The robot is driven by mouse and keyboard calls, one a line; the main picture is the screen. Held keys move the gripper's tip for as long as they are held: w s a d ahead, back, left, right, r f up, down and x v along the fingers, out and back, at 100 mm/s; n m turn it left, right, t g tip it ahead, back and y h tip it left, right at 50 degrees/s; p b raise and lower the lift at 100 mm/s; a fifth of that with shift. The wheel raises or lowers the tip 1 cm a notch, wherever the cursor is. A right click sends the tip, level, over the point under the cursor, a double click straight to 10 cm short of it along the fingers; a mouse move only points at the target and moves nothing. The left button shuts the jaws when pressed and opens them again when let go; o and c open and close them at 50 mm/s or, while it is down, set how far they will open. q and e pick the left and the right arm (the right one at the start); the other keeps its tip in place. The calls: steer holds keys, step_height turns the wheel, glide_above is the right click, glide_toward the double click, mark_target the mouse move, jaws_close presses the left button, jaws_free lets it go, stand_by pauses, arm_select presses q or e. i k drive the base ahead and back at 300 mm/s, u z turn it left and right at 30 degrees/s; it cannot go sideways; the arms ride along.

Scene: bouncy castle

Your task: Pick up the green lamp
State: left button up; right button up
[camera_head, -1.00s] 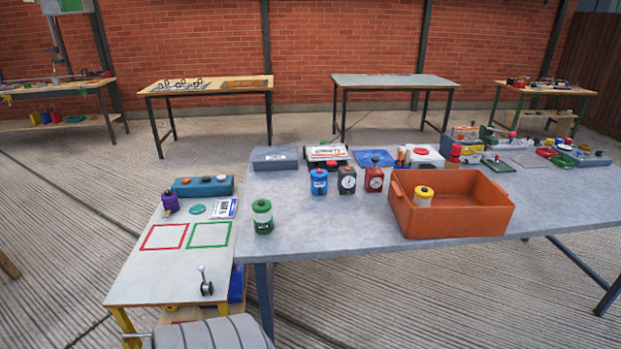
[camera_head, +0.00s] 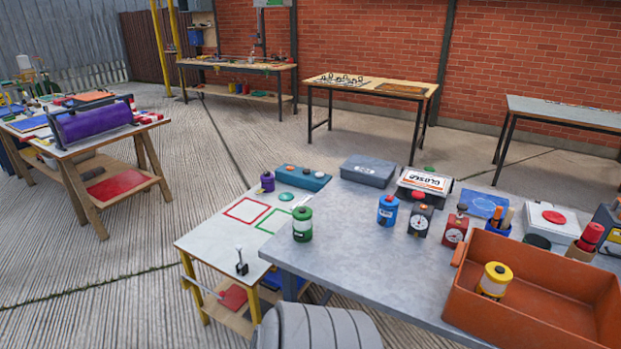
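The green lamp (camera_head: 302,224) is a small upright cylinder with a green top and base and a pale middle band. It stands on the left edge of the grey table (camera_head: 345,265), close to the white side table. Similar upright items stand nearby: a blue one (camera_head: 388,210) on the grey table, a purple one (camera_head: 267,181) on the side table, and a yellow one (camera_head: 494,281) inside the orange crate. Neither of my grippers shows in the view.
The orange crate (camera_head: 462,310) fills the grey table's right front. A white side table (camera_head: 215,243) with red and green outlined squares and a small lever (camera_head: 241,262) adjoins on the left. The concrete floor is open between this and the bench with a purple roll (camera_head: 95,122).

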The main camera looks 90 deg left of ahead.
mark_target(303, 227)
steer(key=u, duration=0.65)
steer(key=i, duration=0.8)
steer(key=u, duration=0.85)
